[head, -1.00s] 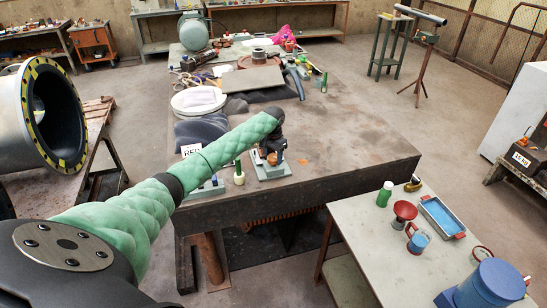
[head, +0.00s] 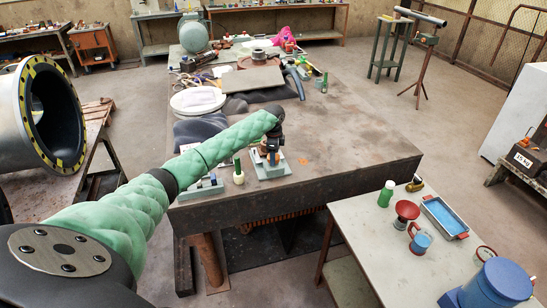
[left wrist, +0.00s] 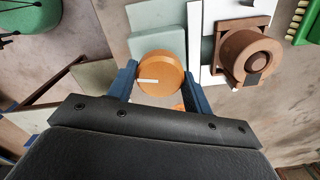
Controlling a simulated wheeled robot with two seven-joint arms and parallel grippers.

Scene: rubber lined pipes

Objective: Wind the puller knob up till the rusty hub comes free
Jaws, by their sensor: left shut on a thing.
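The puller knob (left wrist: 161,72) is a round orange cap with a white mark pointing left, seen from above in the left wrist view. The two blue fingers of my left gripper (left wrist: 160,84) are shut on it, one at each side. The rusty hub (left wrist: 247,60) is a brown ring-shaped piece just right of the knob, beside a white plate. I cannot tell whether it is still seated. In the head view my left gripper (head: 271,152) is over the small grey-green stand (head: 272,172) at the bench's near edge. My right gripper is out of view.
A green-topped bottle (head: 238,172) stands left of the stand on the dark bench (head: 350,155). The bench is clear to the right. A lower side table (head: 365,240) holds a green bottle, red funnel, blue mug and blue tray (head: 444,216).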

